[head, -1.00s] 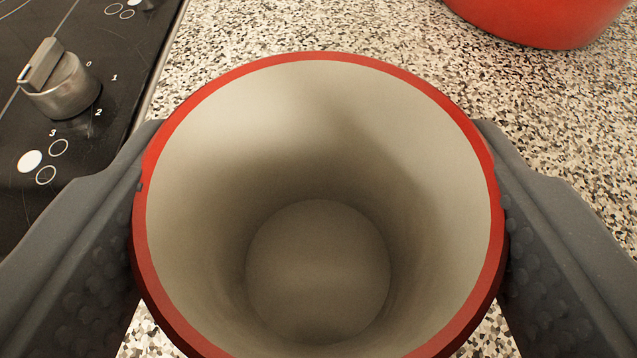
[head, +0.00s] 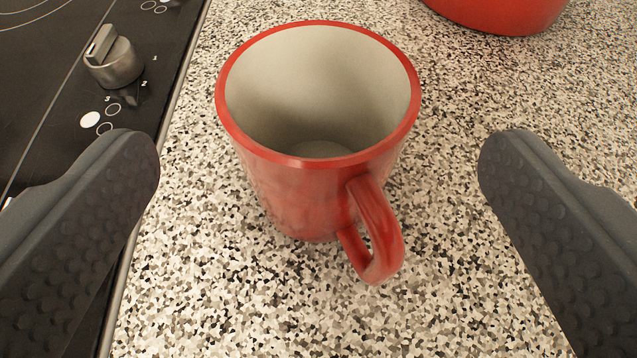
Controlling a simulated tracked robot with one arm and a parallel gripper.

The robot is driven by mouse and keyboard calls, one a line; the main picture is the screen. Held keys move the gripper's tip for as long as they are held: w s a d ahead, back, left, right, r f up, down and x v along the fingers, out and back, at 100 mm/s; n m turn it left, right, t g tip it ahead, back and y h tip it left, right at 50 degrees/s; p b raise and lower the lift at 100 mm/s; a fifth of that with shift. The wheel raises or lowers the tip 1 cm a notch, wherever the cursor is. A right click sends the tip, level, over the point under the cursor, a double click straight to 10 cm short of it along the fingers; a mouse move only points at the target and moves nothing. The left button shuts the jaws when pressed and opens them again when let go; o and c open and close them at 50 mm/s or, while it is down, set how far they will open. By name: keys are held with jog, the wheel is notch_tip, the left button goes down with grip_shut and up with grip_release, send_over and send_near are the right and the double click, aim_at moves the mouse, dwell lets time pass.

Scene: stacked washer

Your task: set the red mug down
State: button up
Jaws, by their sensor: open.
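The red mug (head: 290,185) stands upright on the speckled countertop (head: 230,300), in the middle of the head view. It has a pale, empty inside, and its red handle (head: 380,235) points toward me and a little to the right. My gripper (head: 318,165) is open, with one dark grey finger on each side of the picture. The fingers are clear of the mug, with a gap on both sides. The mug lies beyond and between the fingertips.
A black cooktop (head: 50,90) with a metal knob (head: 113,60) lies along the left, its edge close to my left finger. Another red object (head: 500,12), partly cut off, stands at the top right. The counter right of the mug is clear.

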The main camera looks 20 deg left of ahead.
jog(key=shift+v, duration=2.8)
jog(key=w+d+r+m+t+h, duration=0.1)
jog(key=d+r, duration=0.3)
jog(key=r, duration=0.8)
jog(key=d+r+t, duration=0.1)
jog(key=d+r, duration=0.4)
jog(key=r, duration=0.8)
jog(key=s+d+r+h, duration=0.1)
jog(key=s+d+r, duration=0.1)
jog(key=s+r, duration=0.2)
jog(key=s+d+r+m+h, duration=0.1)
jog(key=s+d+r, duration=0.2)
jog(key=r, duration=0.6)
jog(key=s+d+r+m, duration=0.1)
jog(key=s+d+r, duration=0.1)
jog(key=s+r, duration=0.3)
notch_tip(320, 180, up, 2)
jog(key=shift+d+r+h, duration=0.1)
jog(key=shift+d+h, duration=0.2)
jog(key=shift+h, duration=0.1)
jog(key=shift+s, duration=0.1)
